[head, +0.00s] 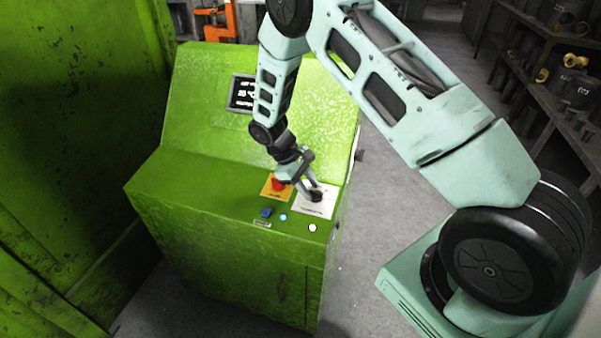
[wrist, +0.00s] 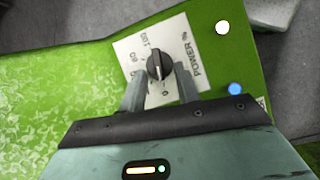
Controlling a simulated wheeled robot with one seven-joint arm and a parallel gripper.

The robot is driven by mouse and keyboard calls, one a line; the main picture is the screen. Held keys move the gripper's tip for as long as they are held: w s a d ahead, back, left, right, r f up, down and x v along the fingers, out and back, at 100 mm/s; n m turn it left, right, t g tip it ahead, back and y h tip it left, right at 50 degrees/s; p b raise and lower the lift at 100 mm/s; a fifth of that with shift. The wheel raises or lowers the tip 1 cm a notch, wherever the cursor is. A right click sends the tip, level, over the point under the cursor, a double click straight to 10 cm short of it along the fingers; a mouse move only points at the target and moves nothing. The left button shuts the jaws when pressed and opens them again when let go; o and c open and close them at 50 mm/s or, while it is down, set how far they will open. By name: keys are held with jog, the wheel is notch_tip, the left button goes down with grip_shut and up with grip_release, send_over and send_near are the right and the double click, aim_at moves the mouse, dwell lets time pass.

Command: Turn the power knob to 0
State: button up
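The power knob (wrist: 159,65) is black and sits on a white plate (wrist: 183,45) marked "POWER %", with a scale including 0, 80 and 100. I cannot tell for sure which number it points to. In the head view the knob (head: 316,196) is on the right of the green console's sloped top. My gripper (wrist: 160,78) is open, its two grey fingers on either side of the knob, with gaps visible. In the head view my gripper (head: 302,183) is right over the plate and partly hides it. Whether the fingers touch the knob is not clear.
A red button (head: 278,184) on a yellow plate is close to the left of my gripper. A blue switch (head: 265,213), a blue light (head: 283,217) and a white light (head: 312,228) are nearer the front. A dark display (head: 241,93) is on the console's back panel.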

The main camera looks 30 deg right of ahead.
jog(key=b+v, duration=0.2)
jog(key=v, duration=1.5)
